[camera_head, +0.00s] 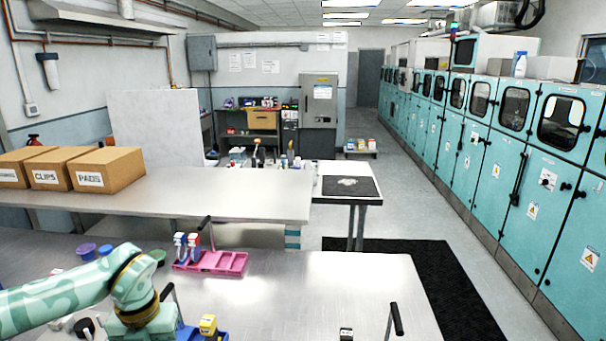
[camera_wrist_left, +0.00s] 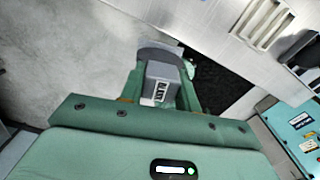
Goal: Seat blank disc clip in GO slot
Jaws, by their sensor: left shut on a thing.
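My left gripper (camera_wrist_left: 161,88) is shut on a grey clip (camera_wrist_left: 166,72) in the left wrist view. The clip has a pale face with dark marks, too small to read. In the head view my left arm reaches in from the left, and its fingers and the clip are not visible there. A blue tray (camera_head: 219,334) with a yellow clip (camera_head: 208,324) sits beside my wrist, partly cut off. I cannot identify the GO slot. My right gripper is not in view.
A purple cup (camera_head: 86,250) and a green cup (camera_head: 157,256) stand near my left arm. A small dark item (camera_head: 346,334) and a black handle (camera_head: 397,319) are at the front edge of view. Cardboard boxes (camera_head: 107,170) stand behind.

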